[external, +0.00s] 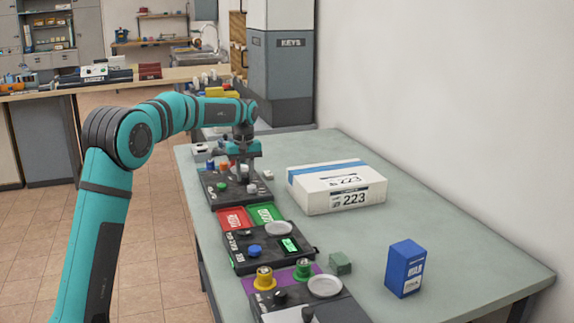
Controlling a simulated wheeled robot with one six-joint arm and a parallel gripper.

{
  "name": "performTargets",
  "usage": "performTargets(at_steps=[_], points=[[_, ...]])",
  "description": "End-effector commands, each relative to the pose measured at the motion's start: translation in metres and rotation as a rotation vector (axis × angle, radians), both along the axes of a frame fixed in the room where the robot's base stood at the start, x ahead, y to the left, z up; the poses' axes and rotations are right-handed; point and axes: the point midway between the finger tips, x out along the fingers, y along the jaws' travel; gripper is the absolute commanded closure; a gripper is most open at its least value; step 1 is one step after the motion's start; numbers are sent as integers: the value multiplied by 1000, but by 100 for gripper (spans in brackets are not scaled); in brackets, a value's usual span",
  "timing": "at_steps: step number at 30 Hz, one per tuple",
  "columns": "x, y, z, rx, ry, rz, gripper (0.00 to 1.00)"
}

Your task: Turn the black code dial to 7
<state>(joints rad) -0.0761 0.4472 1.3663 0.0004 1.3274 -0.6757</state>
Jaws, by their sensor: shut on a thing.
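My gripper (241,170) points down over a black control panel (228,200) on the grey-green table. Its fingers are shut around a small dark part on that panel, which fits the black code dial. The fingers and the distance hide most of the dial, and its number cannot be read.
A white box marked 223 (340,198) stands right of the panel. Nearer are red (233,219) and green (266,213) plates, a panel with a blue knob (254,250), and a blue milk carton (404,270). The table's right side is mostly clear.

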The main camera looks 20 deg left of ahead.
Motion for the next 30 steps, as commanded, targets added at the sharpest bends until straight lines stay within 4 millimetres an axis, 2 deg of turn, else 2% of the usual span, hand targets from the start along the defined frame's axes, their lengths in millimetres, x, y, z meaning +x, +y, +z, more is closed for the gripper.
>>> performTargets(at_steps=[8,30], points=[[0,0,0,-1,1,-158,96],[0,0,0,-1,2,-854,96]])
